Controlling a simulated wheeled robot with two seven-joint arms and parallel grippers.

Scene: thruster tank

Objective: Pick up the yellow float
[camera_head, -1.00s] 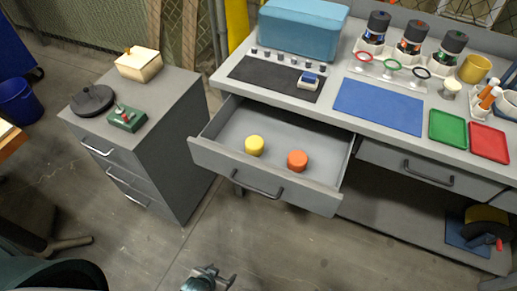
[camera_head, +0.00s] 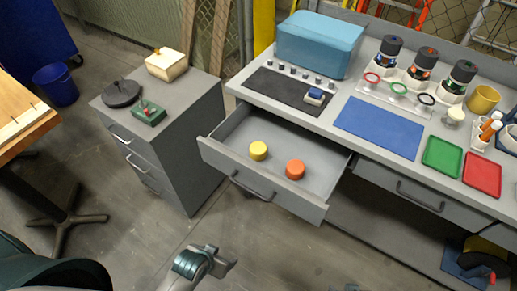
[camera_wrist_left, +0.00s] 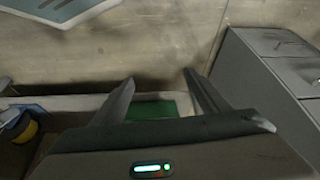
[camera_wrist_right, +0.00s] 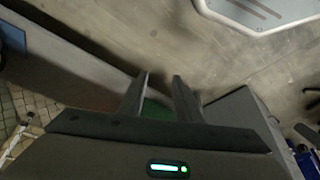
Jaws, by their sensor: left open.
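The yellow float (camera_head: 258,150), a short round cylinder, stands in the open grey drawer (camera_head: 204,148) in the head view. An orange cylinder (camera_head: 295,169) stands to its right, apart from it. My left gripper (camera_head: 229,268) is below and in front of the drawer, well away from the float. In the left wrist view its fingers (camera_wrist_left: 158,78) are spread, with no float between them. My right gripper's fingers (camera_wrist_right: 162,80) show a narrow gap in the right wrist view, with nothing held. Neither wrist view clearly shows the float.
The drawer's front panel and handle (camera_head: 252,187) stand between my left gripper and the float. A grey cabinet (camera_head: 190,150) stands left of the drawer. The bench above carries a blue box (camera_head: 318,45), a blue mat (camera_head: 380,128), and green (camera_head: 443,157) and red (camera_head: 482,174) trays.

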